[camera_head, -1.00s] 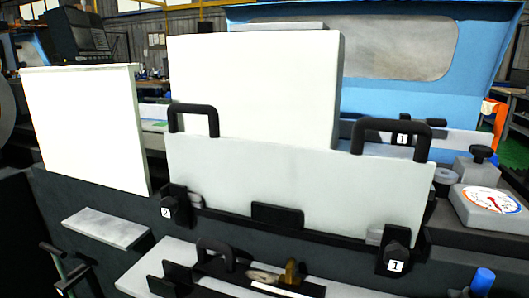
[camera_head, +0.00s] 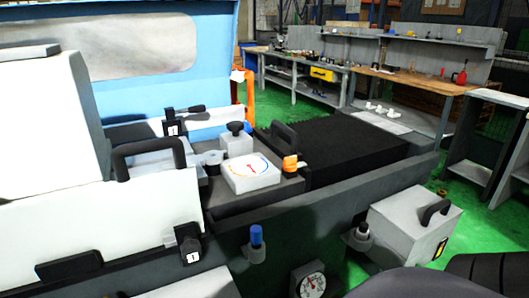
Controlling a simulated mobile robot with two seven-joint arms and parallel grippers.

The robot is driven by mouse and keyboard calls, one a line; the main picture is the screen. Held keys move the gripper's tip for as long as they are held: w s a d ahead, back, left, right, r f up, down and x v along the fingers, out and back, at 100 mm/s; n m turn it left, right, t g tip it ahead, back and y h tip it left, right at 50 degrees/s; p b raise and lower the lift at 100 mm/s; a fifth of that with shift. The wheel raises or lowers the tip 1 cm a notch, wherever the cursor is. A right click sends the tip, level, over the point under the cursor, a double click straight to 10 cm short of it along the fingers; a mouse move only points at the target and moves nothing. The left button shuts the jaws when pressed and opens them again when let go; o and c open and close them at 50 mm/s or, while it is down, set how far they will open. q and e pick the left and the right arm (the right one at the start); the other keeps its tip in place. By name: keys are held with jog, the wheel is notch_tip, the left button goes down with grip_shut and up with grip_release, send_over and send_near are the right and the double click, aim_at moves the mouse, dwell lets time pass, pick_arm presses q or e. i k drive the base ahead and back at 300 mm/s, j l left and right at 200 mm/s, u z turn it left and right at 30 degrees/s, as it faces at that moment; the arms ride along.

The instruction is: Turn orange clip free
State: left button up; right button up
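A small orange piece (camera_head: 290,163), which looks like the orange clip, sits at the right end of the machine's dark ledge. It is beside the white dial gauge box (camera_head: 251,174) and just in front of a black handle. It is too small to tell how it is fastened or turned. Neither of my grippers shows in this view.
A white guard panel (camera_head: 95,232) with a black handle stands at the left. A blue-capped post (camera_head: 256,236) and a round gauge (camera_head: 312,284) are at the front. A grey box (camera_head: 408,226) with a handle is at the right. Green floor and workbenches lie behind.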

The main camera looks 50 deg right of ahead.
aim_at(290, 162)
jog(key=z, duration=1.65)
jog(key=l+z, duration=0.25)
jog(key=l, duration=0.25)
